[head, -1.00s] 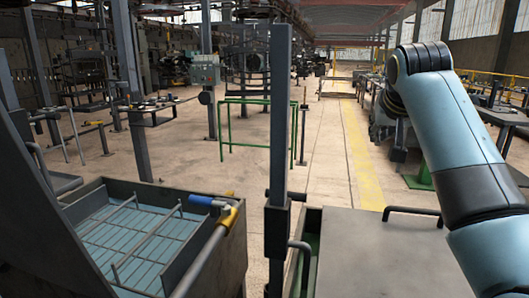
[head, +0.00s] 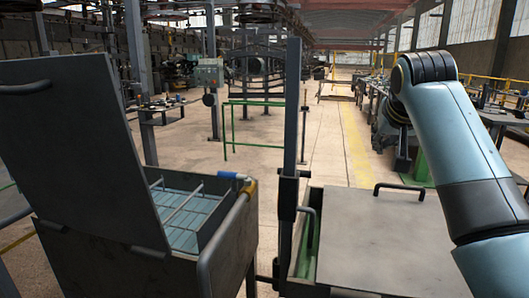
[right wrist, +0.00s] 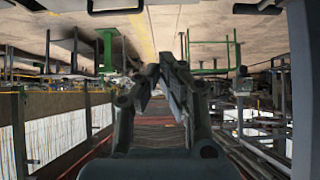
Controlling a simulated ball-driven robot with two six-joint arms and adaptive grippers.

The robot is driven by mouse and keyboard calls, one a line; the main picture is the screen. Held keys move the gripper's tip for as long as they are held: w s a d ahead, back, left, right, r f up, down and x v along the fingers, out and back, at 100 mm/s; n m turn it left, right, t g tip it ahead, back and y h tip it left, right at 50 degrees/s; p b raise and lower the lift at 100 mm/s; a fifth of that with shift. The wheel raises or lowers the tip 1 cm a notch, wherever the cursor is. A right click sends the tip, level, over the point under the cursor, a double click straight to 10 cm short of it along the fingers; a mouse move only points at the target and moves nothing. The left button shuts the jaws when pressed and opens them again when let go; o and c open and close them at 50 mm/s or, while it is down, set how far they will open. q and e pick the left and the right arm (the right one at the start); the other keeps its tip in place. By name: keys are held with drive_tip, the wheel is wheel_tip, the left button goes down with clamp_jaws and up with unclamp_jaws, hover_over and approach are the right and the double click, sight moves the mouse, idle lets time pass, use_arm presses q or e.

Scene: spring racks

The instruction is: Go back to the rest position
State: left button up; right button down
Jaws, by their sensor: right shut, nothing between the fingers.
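My right gripper (right wrist: 158,74) shows in the right wrist view with its two fingers drawn together and nothing between them. That view appears upside down. It points out over the hall, with no object touching the fingertips. My right arm (head: 455,130) rises at the right side of the head view, bent at the top; its gripper cannot be made out there. My left arm and gripper are not in view.
An open grey bin (head: 110,255) with a raised lid (head: 85,150) and wire rack inside stands at front left. A closed lid (head: 385,240) with a handle covers the right bin. A dark post (head: 291,120) rises between them. The aisle beyond is open.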

drive_tip(key=s+d+f+g, duration=0.1)
drive_tip(key=s+f, duration=0.4)
drive_tip(key=s+f+g, duration=0.1)
drive_tip(key=s+f, duration=0.4)
drive_tip(key=s, duration=0.1)
drive_tip(key=s+d+f+n, duration=0.1)
drive_tip(key=s+f, duration=0.4)
drive_tip(key=s, duration=0.1)
drive_tip(key=shift+d+g, duration=0.3)
drive_tip(key=shift+g, duration=0.1)
drive_tip(key=s+f+n+g+y, duration=0.1)
drive_tip(key=s+f+g, duration=0.1)
drive_tip(key=s, duration=1)
drive_tip(key=s+f+n+g, duration=0.1)
drive_tip(key=s+f+n, duration=0.1)
drive_tip(key=s, duration=1)
wheel_tip(320, 180, down, 31)
drive_tip(key=s+d+g+b, duration=0.2)
drive_tip(key=b, duration=0.3)
use_arm(q)
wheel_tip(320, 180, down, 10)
drive_tip(key=b, duration=0.5)
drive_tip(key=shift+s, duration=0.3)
use_arm(e)
drive_tip(key=s+f+g, duration=0.1)
drive_tip(key=s+f, duration=1.8)
drive_tip(key=f, duration=0.2)
drive_tip(key=shift+d+f+m+y, duration=0.3)
drive_tip(key=shift+d+f+m, duration=0.1)
